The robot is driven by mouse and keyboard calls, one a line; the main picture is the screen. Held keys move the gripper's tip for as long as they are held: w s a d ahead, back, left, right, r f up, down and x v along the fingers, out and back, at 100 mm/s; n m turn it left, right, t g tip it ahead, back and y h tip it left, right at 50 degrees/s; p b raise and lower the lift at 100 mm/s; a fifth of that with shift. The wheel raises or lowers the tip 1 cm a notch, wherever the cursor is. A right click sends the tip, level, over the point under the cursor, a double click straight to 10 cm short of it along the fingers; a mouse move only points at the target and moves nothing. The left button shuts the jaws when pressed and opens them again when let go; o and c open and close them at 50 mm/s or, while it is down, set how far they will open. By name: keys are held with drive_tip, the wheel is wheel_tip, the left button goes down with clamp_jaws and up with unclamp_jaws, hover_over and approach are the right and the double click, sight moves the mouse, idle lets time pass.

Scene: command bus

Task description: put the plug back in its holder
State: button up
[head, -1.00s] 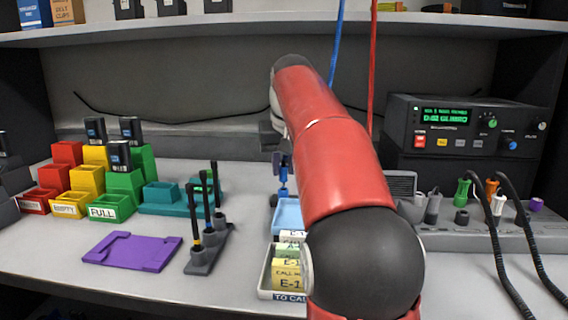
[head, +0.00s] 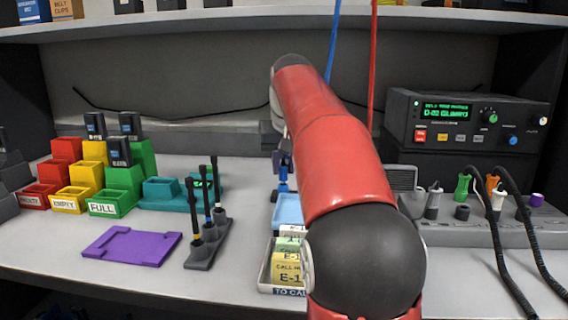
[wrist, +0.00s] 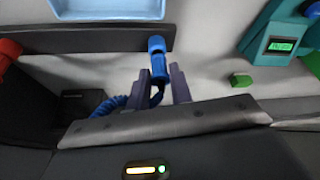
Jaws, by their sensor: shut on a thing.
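A blue plug (wrist: 159,68) with a light blue tip stands between the two dark fingers of my gripper (wrist: 163,84) in the wrist view. The fingers are shut on it. A coiled blue cord (wrist: 118,104) runs from the plug to the left. In the head view a blue piece (head: 283,178), apparently the plug, shows left of my red arm, which hides most of my gripper. The plug's tip overlaps the end of a dark bar (wrist: 90,40) in the wrist view; I cannot tell whether they touch. I cannot make out for certain which thing is the holder.
A pale blue tray (head: 288,211) and a card box (head: 265,274) lie beside my arm. A dark rack (head: 205,245) with upright sticks, a purple plate (head: 132,247) and coloured bins (head: 122,182) are left. A grey socket panel (head: 470,233) with plugs and cords is right.

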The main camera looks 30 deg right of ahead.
drive_tip(key=shift+f, duration=0.65)
idle(0.8)
drive_tip(key=o, duration=0.9)
